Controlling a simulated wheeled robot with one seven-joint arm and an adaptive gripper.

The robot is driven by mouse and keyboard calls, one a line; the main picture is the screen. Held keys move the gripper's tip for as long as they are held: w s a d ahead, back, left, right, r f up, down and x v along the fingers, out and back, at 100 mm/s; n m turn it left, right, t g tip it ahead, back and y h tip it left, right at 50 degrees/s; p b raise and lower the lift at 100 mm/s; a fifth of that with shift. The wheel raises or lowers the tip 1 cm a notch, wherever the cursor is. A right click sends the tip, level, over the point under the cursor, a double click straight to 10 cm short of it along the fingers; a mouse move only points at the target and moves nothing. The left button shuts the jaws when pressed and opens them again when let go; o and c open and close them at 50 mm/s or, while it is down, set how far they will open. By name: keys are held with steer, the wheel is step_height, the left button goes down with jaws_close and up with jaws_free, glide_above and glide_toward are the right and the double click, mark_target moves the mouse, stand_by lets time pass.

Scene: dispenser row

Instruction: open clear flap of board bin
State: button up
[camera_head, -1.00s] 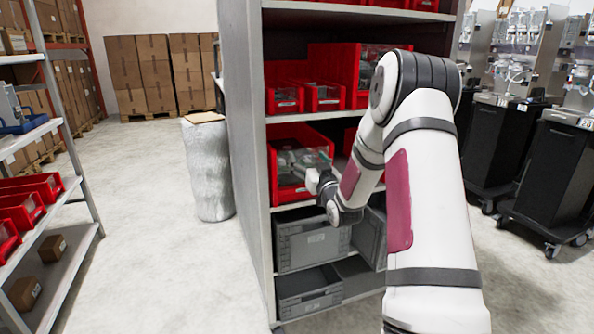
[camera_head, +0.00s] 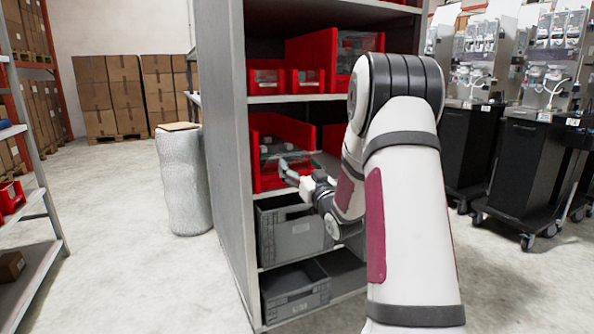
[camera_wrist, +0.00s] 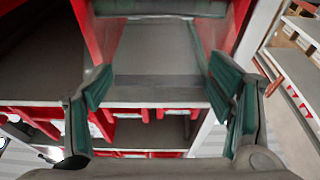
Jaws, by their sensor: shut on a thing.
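The board bin is the large red bin (camera_head: 296,132) on the middle shelf of the rack in the head view; dim grey contents show inside. My gripper (camera_head: 287,170) is at its front, low at the opening. In the wrist view my gripper (camera_wrist: 161,88) has its two green fingers wide apart, one at each side of a grey see-through panel, the clear flap (camera_wrist: 160,52). The fingers are shut on the flap across its width. Red bin walls (camera_wrist: 213,28) stand on both sides. The flap's exact tilt is hard to tell.
Small red bins (camera_head: 267,80) and a larger clear-fronted one stand on the shelf above. Grey crates (camera_head: 290,232) sit below. The rack's side panel (camera_head: 222,150) is close on the left. A wrapped column (camera_head: 185,180) and open floor lie further left.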

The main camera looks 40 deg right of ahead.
steer(key=f+b, duration=0.2)
steer(key=f, duration=0.1)
steer(key=shift+s+a+b, duration=0.1)
steer(key=shift+s+b, duration=0.15)
steer(key=shift+b, duration=0.15)
steer(key=shift+f+t+b, duration=0.4)
steer(key=shift+t+b, duration=0.2)
steer(key=shift+b, duration=0.35)
steer(key=shift+r, duration=0.1)
steer(key=o, duration=1.7)
steer(key=shift+s, duration=0.1)
steer(key=v, duration=1.2)
steer(key=shift+a, duration=0.1)
